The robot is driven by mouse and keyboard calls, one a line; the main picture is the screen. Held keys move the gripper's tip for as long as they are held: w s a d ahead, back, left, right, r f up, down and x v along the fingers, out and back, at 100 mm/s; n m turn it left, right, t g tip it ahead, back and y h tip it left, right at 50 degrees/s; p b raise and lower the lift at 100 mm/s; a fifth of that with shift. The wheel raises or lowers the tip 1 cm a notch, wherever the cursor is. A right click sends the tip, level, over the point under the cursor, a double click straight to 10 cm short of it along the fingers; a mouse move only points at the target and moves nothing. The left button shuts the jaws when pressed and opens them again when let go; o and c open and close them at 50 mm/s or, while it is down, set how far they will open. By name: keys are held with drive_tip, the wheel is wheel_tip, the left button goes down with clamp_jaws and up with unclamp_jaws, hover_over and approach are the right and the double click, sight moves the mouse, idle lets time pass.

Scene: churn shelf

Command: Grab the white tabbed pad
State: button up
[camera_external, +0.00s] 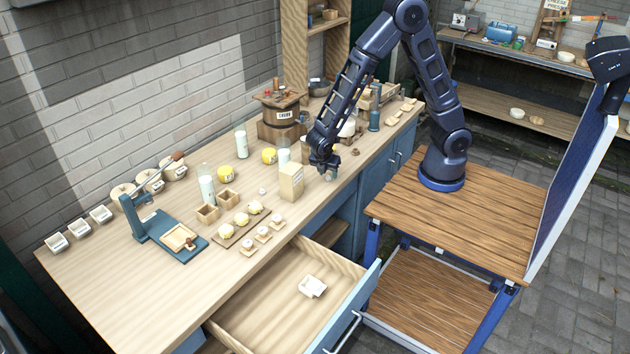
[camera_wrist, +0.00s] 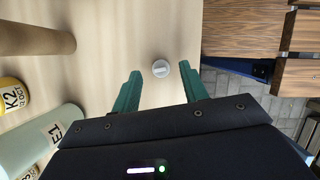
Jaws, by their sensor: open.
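A white pad-like piece with a small raised tab or label (camera_external: 313,287) lies in the open drawer (camera_external: 262,307), in the external view. It looks like the white tabbed pad, but it is small there, and the wrist view does not show it. My gripper (camera_external: 326,168) is above the worktop near its front edge, behind the drawer and apart from the pad. In the wrist view my gripper (camera_wrist: 160,70) has its two green fingers spread with nothing held. A small round grey-white labelled piece (camera_wrist: 161,68) shows between the fingertips, seemingly on the worktop below.
A wooden block (camera_external: 290,181) stands left of my gripper. A churn (camera_external: 280,112), bottles (camera_external: 206,184), yellow jars (camera_external: 226,173) and boards of small pieces (camera_external: 241,224) crowd the worktop. The drawer's front (camera_external: 347,310) rises beside the pad. The drawer floor around the pad is clear.

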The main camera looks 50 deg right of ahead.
drive_tip(key=shift+x, duration=0.8)
clamp_jaws()
drive_tip(key=shift+r, duration=0.1)
